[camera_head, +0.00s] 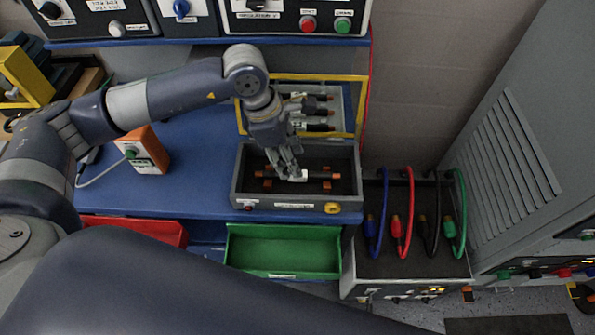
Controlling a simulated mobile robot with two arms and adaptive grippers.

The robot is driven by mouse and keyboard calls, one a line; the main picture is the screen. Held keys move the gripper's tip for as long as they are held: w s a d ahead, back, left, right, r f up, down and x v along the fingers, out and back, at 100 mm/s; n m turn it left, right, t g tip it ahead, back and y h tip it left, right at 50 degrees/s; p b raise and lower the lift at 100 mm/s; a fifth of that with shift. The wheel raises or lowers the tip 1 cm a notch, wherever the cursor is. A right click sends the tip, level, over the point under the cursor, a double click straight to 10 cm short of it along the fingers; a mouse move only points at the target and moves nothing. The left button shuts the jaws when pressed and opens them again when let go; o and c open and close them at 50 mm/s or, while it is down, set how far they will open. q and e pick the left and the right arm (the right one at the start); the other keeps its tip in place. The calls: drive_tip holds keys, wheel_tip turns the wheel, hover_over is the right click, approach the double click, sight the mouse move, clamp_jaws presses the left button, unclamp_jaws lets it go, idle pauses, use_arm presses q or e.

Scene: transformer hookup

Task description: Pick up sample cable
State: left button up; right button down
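A short black sample cable (318,175) with copper-coloured ends lies in an open grey tray (240,185) on the blue bench. A second dark piece with copper-coloured ends (312,186) lies just in front of it. My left gripper (291,172) points down into the tray, over the left and middle part of the cables, and hides part of them. I cannot tell whether its fingers are apart or touch a cable. My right gripper is not in view.
Behind the tray, a yellow-framed box (362,105) holds several cable parts. A green bin (285,250) and a red bin (135,230) are in front. Blue, red, black and green cables stand on a unit (410,262) at the right. An orange device (143,150) is left.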

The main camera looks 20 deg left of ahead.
use_arm(q)
drive_tip(key=shift+w+d+f, duration=0.1)
drive_tip(key=shift+f, duration=0.3)
drive_tip(key=p+x, duration=0.2)
drive_tip(key=x, duration=0.1)
drive_tip(key=shift+f, duration=0.3)
drive_tip(key=shift+d+f, duration=0.1)
drive_tip(key=shift+f, duration=0.4)
drive_tip(key=shift+w, duration=0.1)
drive_tip(key=c, duration=0.9)
clamp_jaws()
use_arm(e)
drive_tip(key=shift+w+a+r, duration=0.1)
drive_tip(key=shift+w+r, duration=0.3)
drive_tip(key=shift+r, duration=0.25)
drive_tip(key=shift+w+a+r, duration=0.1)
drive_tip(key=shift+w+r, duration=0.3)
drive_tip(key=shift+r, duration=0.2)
